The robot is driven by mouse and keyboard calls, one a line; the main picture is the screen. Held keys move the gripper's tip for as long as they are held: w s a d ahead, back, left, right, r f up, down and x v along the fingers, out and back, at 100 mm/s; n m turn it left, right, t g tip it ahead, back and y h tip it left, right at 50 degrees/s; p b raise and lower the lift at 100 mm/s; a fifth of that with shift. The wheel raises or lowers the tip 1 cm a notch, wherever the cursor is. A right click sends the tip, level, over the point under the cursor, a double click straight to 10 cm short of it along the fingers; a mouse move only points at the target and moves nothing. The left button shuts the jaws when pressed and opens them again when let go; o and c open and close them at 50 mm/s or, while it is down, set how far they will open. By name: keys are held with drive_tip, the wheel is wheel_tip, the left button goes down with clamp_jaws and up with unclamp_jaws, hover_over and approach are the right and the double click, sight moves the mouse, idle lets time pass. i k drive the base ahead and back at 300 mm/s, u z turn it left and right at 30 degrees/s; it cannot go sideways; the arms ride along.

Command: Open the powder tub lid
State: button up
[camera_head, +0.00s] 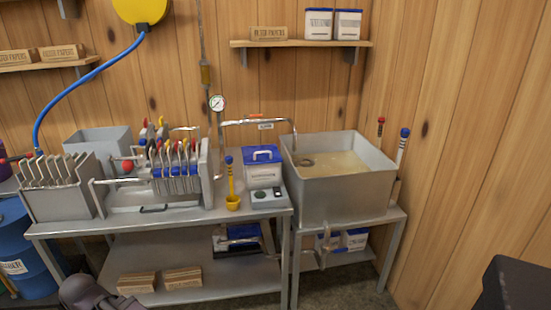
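The powder tub (264,172) is most likely the white, labelled box on the steel table, left of the large basin. Its blue lid (262,155) has a pale handle on top and sits on the tub, looking closed. My gripper's fingers do not show. A dark grey rounded part at the bottom left edge looks like part of my arm, well below and left of the tub.
The steel basin (340,190) is close on the right. A filter press (170,180) stands left. A pipe (257,122) runs behind and above.

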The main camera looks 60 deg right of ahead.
sight(270, 153)
drive_tip(key=u, duration=0.2)
drive_tip(key=k, duration=0.45)
drive_tip(key=z, duration=1.85)
drive_tip(key=i, duration=1)
drive_tip(key=z, duration=0.1)
drive_tip(key=k, duration=0.2)
